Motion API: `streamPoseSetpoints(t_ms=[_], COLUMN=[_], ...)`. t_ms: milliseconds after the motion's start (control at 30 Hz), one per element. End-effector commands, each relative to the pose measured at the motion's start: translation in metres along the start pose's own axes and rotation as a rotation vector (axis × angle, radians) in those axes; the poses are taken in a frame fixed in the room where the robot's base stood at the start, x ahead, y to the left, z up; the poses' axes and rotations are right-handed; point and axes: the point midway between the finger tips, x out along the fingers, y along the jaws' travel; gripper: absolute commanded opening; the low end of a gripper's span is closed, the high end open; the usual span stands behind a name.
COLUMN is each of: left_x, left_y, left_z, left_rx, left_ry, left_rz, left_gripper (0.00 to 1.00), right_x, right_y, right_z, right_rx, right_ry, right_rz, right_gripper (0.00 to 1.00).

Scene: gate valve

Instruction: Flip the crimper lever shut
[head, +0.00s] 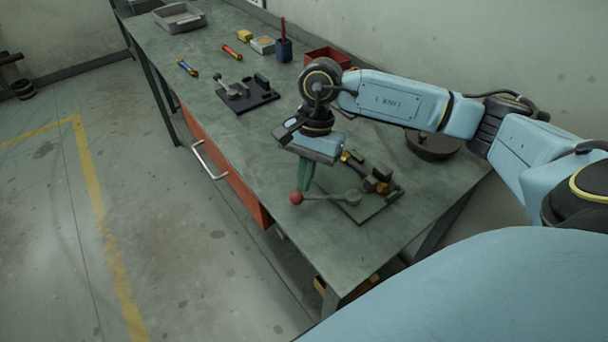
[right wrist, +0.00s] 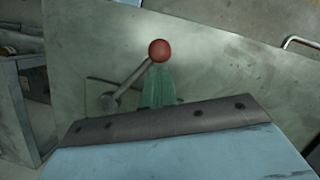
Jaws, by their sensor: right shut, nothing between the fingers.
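The crimper (head: 376,181) stands on a dark green plate near the close end of the bench, with brass-coloured and dark parts on it. Its grey lever (head: 325,196) extends left from the pivot, low over the bench, and ends in a red knob (head: 296,198). The lever (right wrist: 130,80) and red knob (right wrist: 159,50) also show in the right wrist view. My right gripper (head: 304,187) points down with its green fingers (right wrist: 158,88) shut and empty, right beside the knob. I cannot tell whether they touch it. The gripper body hides most of the crimper in the wrist view. My left gripper is out of view.
A dark fixture (head: 247,95) stands farther along the bench. Beyond it are two screwdriver-like tools (head: 187,68), a blue cup (head: 284,50), a red bin (head: 327,60) and a grey tray (head: 180,18). A dark round object (head: 433,146) stands behind the crimper. Bench left of the gripper is clear.

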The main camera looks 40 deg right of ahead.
Motion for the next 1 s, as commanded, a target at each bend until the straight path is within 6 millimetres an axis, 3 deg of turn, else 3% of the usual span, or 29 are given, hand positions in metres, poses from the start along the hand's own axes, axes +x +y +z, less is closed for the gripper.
streamPoseSetpoints(t_ms=[400, 767, 867, 1000], left_x=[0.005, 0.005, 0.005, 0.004], left_y=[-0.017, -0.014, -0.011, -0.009], left_z=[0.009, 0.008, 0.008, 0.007], left_rx=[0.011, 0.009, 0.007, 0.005], left_ry=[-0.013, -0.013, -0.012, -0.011], left_rz=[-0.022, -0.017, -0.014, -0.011], left_gripper=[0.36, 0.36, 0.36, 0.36], right_x=[0.003, 0.001, -0.007, -0.032], right_y=[0.003, 0.003, 0.002, 0.001], right_z=[0.006, 0.007, 0.006, 0.005], right_rx=[-0.055, -0.055, -0.055, -0.053], right_ry=[-0.004, -0.006, -0.003, 0.000], right_rz=[0.018, 0.018, 0.016, 0.012], right_gripper=[0.00, 0.00, 0.00, 0.00])
